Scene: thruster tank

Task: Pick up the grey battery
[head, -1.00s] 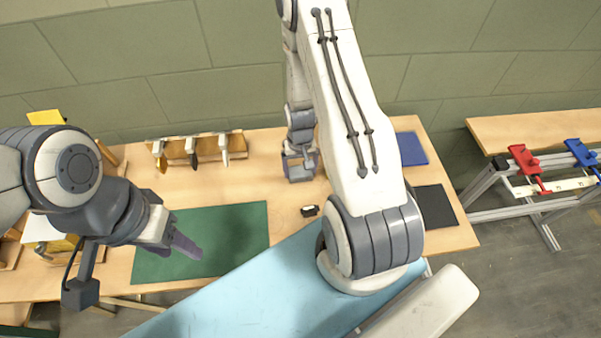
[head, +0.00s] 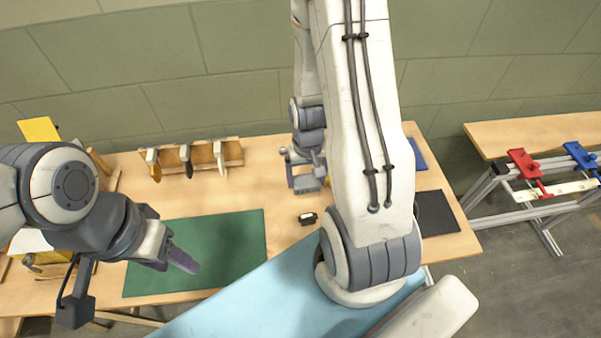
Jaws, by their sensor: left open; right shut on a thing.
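My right gripper (head: 307,178) is over the middle of the wooden table, shut on a small grey block that looks like the grey battery (head: 307,184). The block is partly hidden by the gripper, and I cannot tell whether it touches the table. My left gripper (head: 182,260) is open and empty above the green mat.
The wooden table (head: 262,180) bears a green mat (head: 225,235), a tool rack (head: 232,152), a small black object (head: 307,218), a black mat (head: 436,212) and a blue pad (head: 418,155). A metal frame with red (head: 524,163) and blue (head: 580,155) clamps stands right.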

